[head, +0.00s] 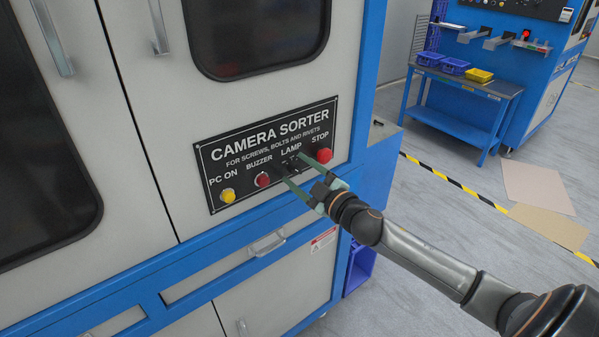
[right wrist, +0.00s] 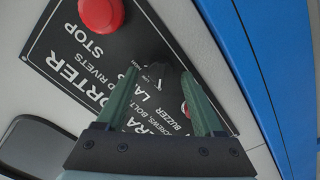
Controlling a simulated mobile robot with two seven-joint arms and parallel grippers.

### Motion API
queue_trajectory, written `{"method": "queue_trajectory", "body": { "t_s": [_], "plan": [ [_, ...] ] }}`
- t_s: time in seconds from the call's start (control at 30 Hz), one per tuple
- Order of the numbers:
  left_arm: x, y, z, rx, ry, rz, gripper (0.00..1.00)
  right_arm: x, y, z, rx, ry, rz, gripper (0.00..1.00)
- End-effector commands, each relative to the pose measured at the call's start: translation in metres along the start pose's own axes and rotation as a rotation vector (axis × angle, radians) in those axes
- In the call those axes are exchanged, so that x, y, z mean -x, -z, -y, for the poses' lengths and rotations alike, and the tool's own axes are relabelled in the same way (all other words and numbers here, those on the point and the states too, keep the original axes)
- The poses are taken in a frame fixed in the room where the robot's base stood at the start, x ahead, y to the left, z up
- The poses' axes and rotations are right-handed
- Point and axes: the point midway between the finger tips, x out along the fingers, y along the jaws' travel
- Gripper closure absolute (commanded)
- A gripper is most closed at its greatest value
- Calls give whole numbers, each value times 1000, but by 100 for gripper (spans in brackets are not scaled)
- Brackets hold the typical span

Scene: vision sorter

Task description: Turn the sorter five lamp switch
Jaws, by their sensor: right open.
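The camera sorter's black control panel (head: 268,140) is on the front of the light grey and blue cabinet. The lamp switch (head: 291,163) is under the LAMP label and is partly hidden by my right gripper. In the right wrist view the dark lamp switch (right wrist: 158,76) shows between the fingers. My right gripper (head: 304,178) is open, its green fingertips at the panel on either side of the switch; I cannot tell whether they touch it. In the right wrist view the gripper (right wrist: 160,85) shows both fingers apart. My left gripper is not in view.
The red stop button (head: 324,155) is close to the right of the fingers. The red buzzer button (head: 262,179) and yellow PC ON button (head: 228,195) are to the left. A blue table (head: 462,82) with bins stands at the back right. Open floor lies right of the cabinet.

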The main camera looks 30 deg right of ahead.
Motion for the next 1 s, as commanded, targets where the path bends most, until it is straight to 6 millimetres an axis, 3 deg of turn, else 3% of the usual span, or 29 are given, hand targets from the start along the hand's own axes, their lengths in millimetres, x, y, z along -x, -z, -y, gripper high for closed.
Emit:
{"method": "queue_trajectory", "body": {
  "t_s": [0.37,1.0],
  "plan": [
    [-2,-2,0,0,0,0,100,14,-1,2,-2,2,1,31],
    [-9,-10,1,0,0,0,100,102,-1,1,-1,2,2,31]
  ]
}}
